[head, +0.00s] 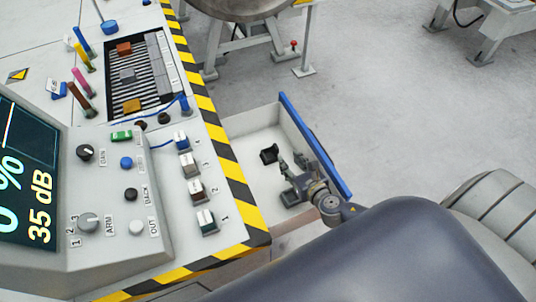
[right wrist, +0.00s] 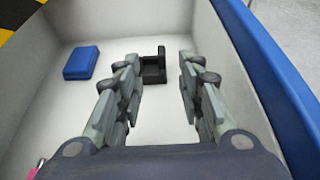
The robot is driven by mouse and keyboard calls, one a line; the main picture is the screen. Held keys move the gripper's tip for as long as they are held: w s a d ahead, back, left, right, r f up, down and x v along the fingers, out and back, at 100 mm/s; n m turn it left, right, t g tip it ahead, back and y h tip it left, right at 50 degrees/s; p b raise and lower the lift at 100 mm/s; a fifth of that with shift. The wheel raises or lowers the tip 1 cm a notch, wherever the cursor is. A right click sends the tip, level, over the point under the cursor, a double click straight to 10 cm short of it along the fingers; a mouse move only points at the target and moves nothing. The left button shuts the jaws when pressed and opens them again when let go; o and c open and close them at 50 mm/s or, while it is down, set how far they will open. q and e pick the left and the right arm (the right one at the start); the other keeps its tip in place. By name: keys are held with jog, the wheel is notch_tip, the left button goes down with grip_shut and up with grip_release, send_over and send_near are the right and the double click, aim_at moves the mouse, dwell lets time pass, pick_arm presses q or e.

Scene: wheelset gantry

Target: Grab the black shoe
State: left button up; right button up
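The black shoe (head: 269,154) is a small black angular block with a notch, lying on the floor of an open white drawer. It also shows in the right wrist view (right wrist: 154,69), beyond and between my fingertips. My right gripper (head: 291,169) reaches down into the drawer, just to the right of and nearer than the shoe. In the right wrist view the fingers (right wrist: 158,80) are spread apart, with nothing between them but the view of the shoe and drawer floor. My left gripper is not in view.
The drawer (head: 240,126) has a blue front edge (head: 315,146). A blue block (right wrist: 82,63) lies in it left of the shoe. The console with its striped edge (head: 226,160) stands at left, carrying knobs, switches and a screen (head: 25,170). Grey floor is open at right.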

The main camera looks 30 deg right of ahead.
aim_at(276, 146)
jog(key=x, duration=0.6)
jog(key=shift+f+b, duration=0.2)
jog(key=shift+b, duration=0.15)
jog(key=shift+b+x, duration=0.55)
jog(key=shift+x, duration=2.1)
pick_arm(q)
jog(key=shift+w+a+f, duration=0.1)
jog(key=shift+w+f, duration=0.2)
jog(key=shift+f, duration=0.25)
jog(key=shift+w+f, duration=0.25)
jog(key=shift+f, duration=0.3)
pick_arm(e)
jog(key=shift+s, duration=0.1)
grip_shut()
